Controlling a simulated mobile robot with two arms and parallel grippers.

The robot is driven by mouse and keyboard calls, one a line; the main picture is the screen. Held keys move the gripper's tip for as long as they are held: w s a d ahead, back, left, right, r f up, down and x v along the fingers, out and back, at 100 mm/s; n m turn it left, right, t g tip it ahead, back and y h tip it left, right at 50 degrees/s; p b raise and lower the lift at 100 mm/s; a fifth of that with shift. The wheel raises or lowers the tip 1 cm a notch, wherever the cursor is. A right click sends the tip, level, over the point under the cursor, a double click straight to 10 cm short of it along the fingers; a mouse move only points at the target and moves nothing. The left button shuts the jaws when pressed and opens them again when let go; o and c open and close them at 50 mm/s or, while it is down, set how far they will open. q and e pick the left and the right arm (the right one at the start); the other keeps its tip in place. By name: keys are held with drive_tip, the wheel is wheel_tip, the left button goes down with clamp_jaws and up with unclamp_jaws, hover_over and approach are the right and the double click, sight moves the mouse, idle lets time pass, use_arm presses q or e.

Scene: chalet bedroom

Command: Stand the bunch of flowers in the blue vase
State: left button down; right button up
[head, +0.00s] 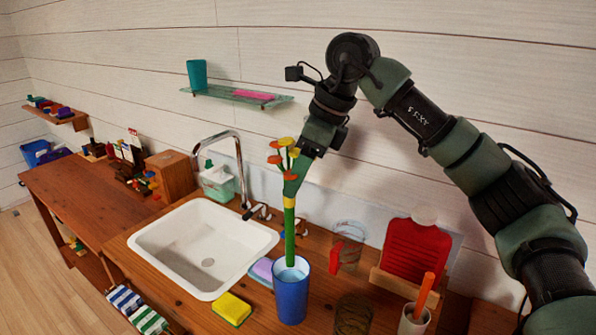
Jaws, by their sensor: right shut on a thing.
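The bunch of flowers (289,230) has a green stem bundle with a yellow band and orange, red and yellow heads. My right gripper (292,190) is shut on it near the band, below the heads, and holds it nearly upright. The blue vase (291,300) stands on the wooden counter directly below. The stem's lower end shows against the vase's opening; I cannot tell whether it is inside or just above the rim. Part of the flower heads is hidden by the gripper. My left gripper is not in view.
A white sink (205,245) with a tap (240,165) lies left of the vase. A yellow sponge (231,309) and a lilac soap bar (262,271) are close by. A glass (347,247), a red board (414,252) and a white cup (413,321) stand to the right.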

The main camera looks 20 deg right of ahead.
idle(0.7)
drive_tip(key=shift+p, duration=0.3)
idle(0.4)
drive_tip(key=shift+f, duration=0.35)
idle(0.3)
drive_tip(key=shift+f+b, duration=4.05)
drive_tip(key=shift+f, duration=1.7)
clamp_jaws()
drive_tip(key=shift+f, duration=0.1)
drive_tip(key=o, duration=1.6)
unclamp_jaws()
drive_tip(key=shift+o, duration=0.2)
drive_tip(key=shift+d, duration=0.1)
